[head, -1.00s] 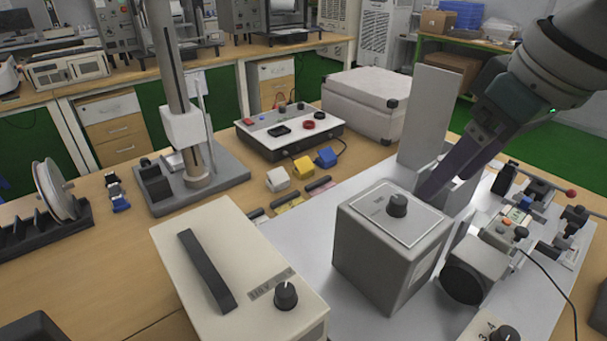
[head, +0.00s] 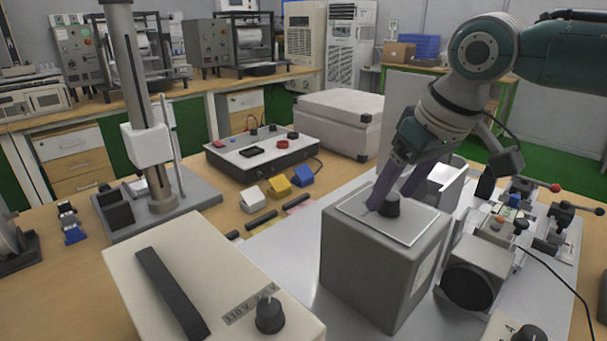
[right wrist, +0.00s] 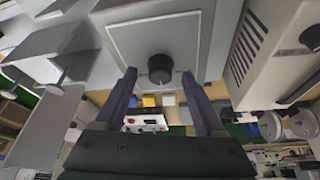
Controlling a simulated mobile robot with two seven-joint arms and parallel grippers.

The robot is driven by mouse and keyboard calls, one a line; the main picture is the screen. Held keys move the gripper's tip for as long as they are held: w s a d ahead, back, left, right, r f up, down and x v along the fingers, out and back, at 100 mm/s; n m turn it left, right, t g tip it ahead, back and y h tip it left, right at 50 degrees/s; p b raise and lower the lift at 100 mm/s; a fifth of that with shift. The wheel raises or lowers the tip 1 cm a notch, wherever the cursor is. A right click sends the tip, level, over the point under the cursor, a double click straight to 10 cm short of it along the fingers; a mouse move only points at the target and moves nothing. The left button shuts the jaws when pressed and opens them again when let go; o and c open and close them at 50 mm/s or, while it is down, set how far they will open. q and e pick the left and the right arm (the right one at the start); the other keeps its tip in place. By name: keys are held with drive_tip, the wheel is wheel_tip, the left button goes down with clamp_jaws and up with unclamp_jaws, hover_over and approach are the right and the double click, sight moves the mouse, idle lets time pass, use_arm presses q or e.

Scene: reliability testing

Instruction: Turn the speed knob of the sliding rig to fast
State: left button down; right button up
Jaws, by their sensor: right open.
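The sliding rig's grey control box (head: 375,270) stands on a pale metal plate, right of centre in the head view. A black knob (head: 390,204) sits on its top panel; the knob's marks are too small to read. My right gripper (head: 387,199) is open, its fingers reaching down to the knob, one on its left and one behind it. In the right wrist view the knob (right wrist: 160,69) shows between the two spread fingertips (right wrist: 159,73), with a gap on each side. My left gripper is out of view.
A dark round cylinder end (head: 467,288) and small levers (head: 540,190) crowd the right.

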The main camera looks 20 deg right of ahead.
drive_tip(key=shift+w+f, duration=0.1)
drive_tip(key=shift+f, duration=0.1)
clamp_jaws()
idle(0.6)
